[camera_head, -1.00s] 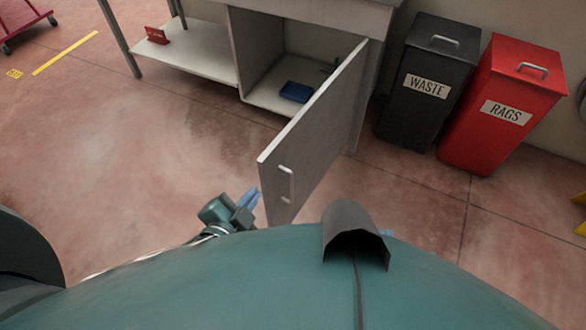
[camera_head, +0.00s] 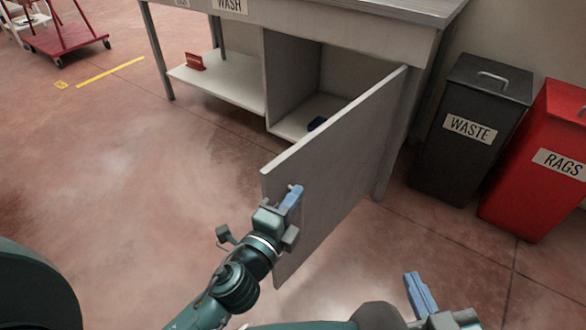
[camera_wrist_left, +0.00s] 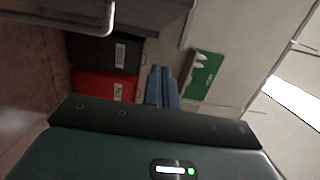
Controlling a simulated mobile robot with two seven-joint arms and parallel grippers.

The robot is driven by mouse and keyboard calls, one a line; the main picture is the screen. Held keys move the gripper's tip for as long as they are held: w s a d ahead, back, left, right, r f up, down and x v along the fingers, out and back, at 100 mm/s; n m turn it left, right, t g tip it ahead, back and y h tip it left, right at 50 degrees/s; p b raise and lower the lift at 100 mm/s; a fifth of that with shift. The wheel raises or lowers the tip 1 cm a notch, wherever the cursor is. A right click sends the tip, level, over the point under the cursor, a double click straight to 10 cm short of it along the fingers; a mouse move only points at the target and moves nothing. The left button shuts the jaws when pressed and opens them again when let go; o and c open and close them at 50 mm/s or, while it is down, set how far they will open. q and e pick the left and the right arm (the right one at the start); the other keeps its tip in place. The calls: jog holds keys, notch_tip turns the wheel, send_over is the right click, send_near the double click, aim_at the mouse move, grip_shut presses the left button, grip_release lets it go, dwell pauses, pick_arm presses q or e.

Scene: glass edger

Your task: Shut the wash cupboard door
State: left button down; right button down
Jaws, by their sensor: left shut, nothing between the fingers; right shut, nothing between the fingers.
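The grey wash cupboard door (camera_head: 345,150) stands wide open in the head view, hinged on its right side at the cupboard (camera_head: 290,85). Its free edge points toward me. My left gripper (camera_head: 292,197) is shut and empty, in front of the door's handle-side face near the free edge. It hides most of the handle; I cannot tell whether it touches the door. In the left wrist view the shut blue fingers (camera_wrist_left: 163,88) show, with a curved metal bar (camera_wrist_left: 60,22) at top left. My right gripper (camera_head: 420,292) is shut and empty at the lower right, apart from the door.
A dark waste bin (camera_head: 470,135) and a red rags bin (camera_head: 535,165) stand right of the cupboard. A low shelf (camera_head: 230,85) with a small red sign (camera_head: 194,62) is at its left.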

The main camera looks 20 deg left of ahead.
aim_at(292, 169)
pick_arm(q)
jog(key=shift+w+a, duration=0.4)
jog(key=shift+w, duration=0.9)
jog(key=shift+w+a, duration=0.35)
jog(key=shift+w, duration=0.95)
jog(key=shift+w+a, duration=0.4)
jog(key=shift+w, duration=0.9)
